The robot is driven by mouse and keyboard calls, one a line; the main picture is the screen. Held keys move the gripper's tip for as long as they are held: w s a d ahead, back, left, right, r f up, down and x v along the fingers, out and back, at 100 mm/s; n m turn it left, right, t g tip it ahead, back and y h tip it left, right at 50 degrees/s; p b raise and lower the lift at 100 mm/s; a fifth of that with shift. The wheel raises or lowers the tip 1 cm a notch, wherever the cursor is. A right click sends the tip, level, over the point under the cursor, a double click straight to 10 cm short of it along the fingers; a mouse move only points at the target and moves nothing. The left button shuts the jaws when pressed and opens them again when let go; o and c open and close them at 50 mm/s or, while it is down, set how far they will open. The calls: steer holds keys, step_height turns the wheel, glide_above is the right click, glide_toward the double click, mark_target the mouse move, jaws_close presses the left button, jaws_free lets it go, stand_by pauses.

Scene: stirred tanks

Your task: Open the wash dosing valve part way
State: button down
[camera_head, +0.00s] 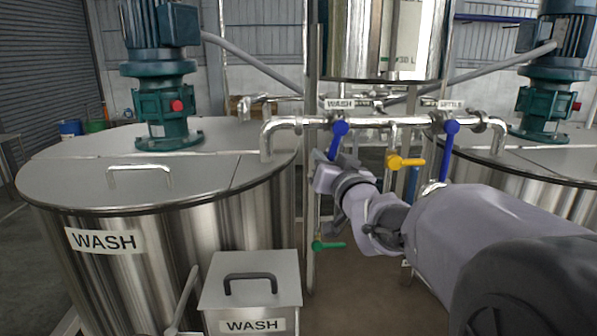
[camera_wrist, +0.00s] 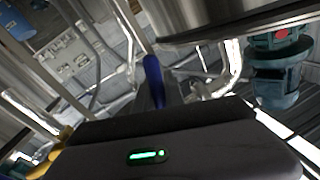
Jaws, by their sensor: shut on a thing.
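The wash dosing valve has a blue lever handle (camera_head: 338,136) on the steel pipe under a WASH label (camera_head: 339,104). The lever hangs downward, tilted slightly to the left. My gripper (camera_head: 331,160) is at the lever's lower end and shut on it. In the wrist view the blue lever (camera_wrist: 154,75) rises behind the dark gripper body (camera_wrist: 165,140). The fingertips and the grasped end are hidden there.
A second blue lever (camera_head: 450,132) hangs under the SETTLE label to the right. A yellow lever (camera_head: 405,162) and a green lever (camera_head: 328,245) sit close to my arm. The WASH tank (camera_head: 105,240) stands left, with a lidded WASH box (camera_head: 252,287) in front.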

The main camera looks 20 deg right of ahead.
steer(key=shift+w+a+r+m+t+h+b, duration=0.15)
steer(key=shift+a+r+m+b, duration=0.2)
steer(key=shift+m+b, duration=0.4)
steer(key=shift+w+a+r+m+t+h+b, duration=0.1)
steer(key=shift+a+m+b, duration=0.3)
steer(key=shift+m+b, duration=0.35)
steer(key=shift+w+a+r+m+t+h+b, duration=0.15)
steer(key=shift+a+r+m+b, duration=0.2)
steer(key=shift+m+b, duration=0.35)
steer(key=c, duration=1.4)
jaws_free()
steer(key=shift+f, duration=0.1)
steer(key=shift+s, duration=0.1)
steer(key=s+a+f, duration=0.2)
steer(key=s, duration=1.5)
steer(key=shift+p, duration=0.4)
